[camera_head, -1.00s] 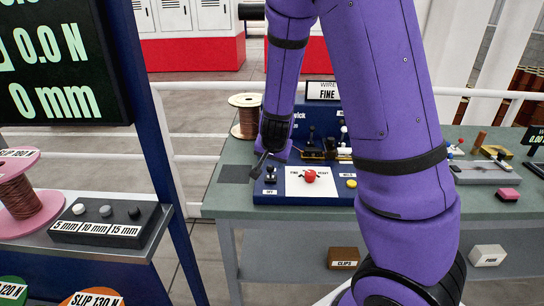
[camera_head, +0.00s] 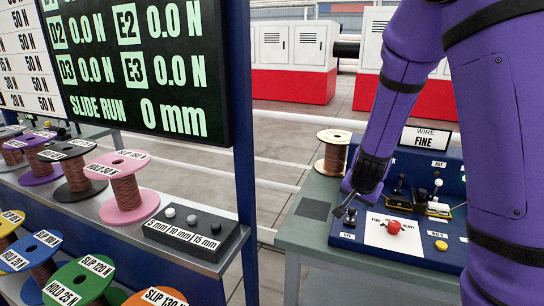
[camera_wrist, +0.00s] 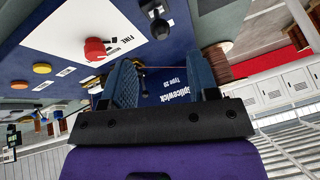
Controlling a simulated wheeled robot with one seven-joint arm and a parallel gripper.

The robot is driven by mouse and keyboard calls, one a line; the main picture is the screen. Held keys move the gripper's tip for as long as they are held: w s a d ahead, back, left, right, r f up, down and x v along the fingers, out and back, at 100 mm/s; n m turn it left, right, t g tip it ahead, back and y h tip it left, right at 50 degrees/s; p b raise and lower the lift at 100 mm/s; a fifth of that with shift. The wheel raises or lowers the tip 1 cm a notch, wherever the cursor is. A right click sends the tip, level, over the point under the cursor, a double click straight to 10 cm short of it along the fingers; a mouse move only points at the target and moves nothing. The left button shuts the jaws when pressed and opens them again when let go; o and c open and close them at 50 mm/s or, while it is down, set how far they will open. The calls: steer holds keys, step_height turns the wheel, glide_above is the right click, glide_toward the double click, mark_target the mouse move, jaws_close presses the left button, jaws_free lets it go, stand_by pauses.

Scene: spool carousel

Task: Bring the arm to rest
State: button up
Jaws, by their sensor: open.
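My purple arm reaches down from the upper right in the head view. My gripper (camera_head: 347,204) is low over the left end of the blue splicing panel (camera_head: 345,240), close to a small black lever. I cannot tell whether it touches the lever. In the wrist view my gripper (camera_wrist: 166,78) has its two fingers well apart, with nothing seen held between them. The blue panel lies beyond them, with a red knob (camera_wrist: 95,49) on a white plate. The red knob (camera_head: 394,227) also shows to the right of the gripper in the head view.
A copper-wire spool (camera_head: 333,152) stands at the bench's (camera_head: 300,232) back left. Left are a post, a readout screen (camera_head: 140,75), a shelf with several spools and a button box (camera_head: 190,232). A FINE sign (camera_head: 425,139) stands behind the panel. Floor shows between shelf and bench.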

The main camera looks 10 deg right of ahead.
steer(key=s+a+r+n+y, duration=0.25)
steer(key=s+r, duration=0.25)
steer(key=r, duration=0.3)
steer(key=s+a+r+n+y, duration=0.25)
steer(key=s+a+r, duration=0.2)
steer(key=r, duration=0.25)
steer(key=s+r+n+h, duration=0.1)
steer(key=s+r, duration=0.3)
steer(key=s, duration=0.4)
steer(key=s+r+n+h, duration=0.1)
steer(key=s+r+n, duration=0.2)
steer(key=s, duration=0.6)
steer(key=shift+r+n+h, duration=0.3)
steer(key=shift+r, duration=0.35)
steer(key=shift+s, duration=0.1)
